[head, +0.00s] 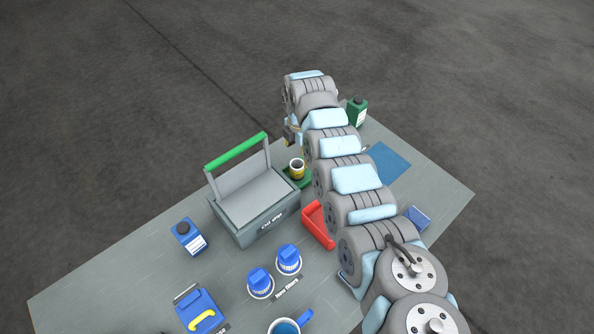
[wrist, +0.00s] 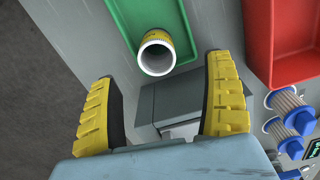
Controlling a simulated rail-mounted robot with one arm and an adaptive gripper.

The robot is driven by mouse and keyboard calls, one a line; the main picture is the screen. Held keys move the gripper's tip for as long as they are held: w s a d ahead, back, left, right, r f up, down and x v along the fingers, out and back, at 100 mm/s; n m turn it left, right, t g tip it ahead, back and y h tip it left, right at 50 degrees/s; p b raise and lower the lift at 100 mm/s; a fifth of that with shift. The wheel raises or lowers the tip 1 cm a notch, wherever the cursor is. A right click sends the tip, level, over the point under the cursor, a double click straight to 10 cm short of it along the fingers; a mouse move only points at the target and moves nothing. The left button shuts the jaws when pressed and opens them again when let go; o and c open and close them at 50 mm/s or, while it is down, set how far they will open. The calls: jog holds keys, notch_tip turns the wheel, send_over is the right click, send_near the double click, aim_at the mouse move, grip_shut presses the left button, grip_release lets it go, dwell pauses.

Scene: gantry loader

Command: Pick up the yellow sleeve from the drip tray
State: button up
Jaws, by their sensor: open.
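The yellow sleeve (head: 297,172) is a short hollow cylinder with a pale inside. It rests on the green drip tray (head: 304,180), beside the grey toolbox. In the wrist view the sleeve (wrist: 168,37) shows its open end towards me, near the edge of the green tray (wrist: 126,35). My gripper (wrist: 163,78) is open and empty, its yellow-padded fingers spread wide, with the sleeve beyond their tips and apart from them. In the head view my gripper (head: 291,134) is above and behind the sleeve, partly hidden by my arm.
The grey toolbox (head: 262,226) with a raised green handle (head: 236,150) stands close to the sleeve. A red bin (head: 313,228) is at right, partly behind my arm. Blue-capped filters (head: 260,282), a blue bottle (head: 187,238) and a green bottle (head: 357,111) stand around.

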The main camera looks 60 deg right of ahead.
aim_at(297, 164)
notch_tip(297, 164, down, 2)
jog(key=shift+f, duration=0.25)
jog(key=f+b, duration=0.1)
jog(key=f, duration=0.2)
jog(key=f+b, duration=0.1)
jog(key=f, duration=0.1)
jog(key=shift+w+a+b, duration=0.2)
jog(key=shift+w+b, duration=0.1)
jog(key=shift+w, duration=0.1)
jog(key=shift+f, duration=0.15)
jog(key=shift+d, duration=0.1)
jog(key=c, duration=1.4)
